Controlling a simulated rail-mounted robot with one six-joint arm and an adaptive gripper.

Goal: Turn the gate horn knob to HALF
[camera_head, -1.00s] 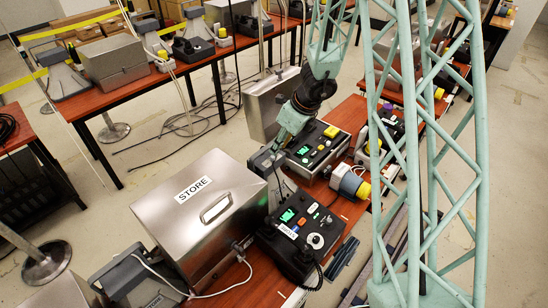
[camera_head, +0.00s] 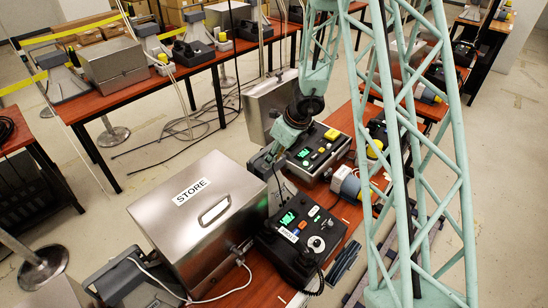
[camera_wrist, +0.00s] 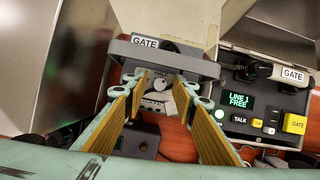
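In the wrist view the gate horn, a grey unit labelled GATE (camera_wrist: 144,42), lies ahead of my gripper (camera_wrist: 157,86). The knob's pointer setting is not readable. In the head view my gripper is low behind the STORE box, its fingertips and the horn's knob mostly hidden.
A console with a green LINE 1 FREE screen (camera_wrist: 238,100) and yellow GATE button (camera_wrist: 294,123) sits close on the right. The steel STORE box (camera_head: 196,214) stands at the left on the red table, with another console (camera_head: 300,244) beside it.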

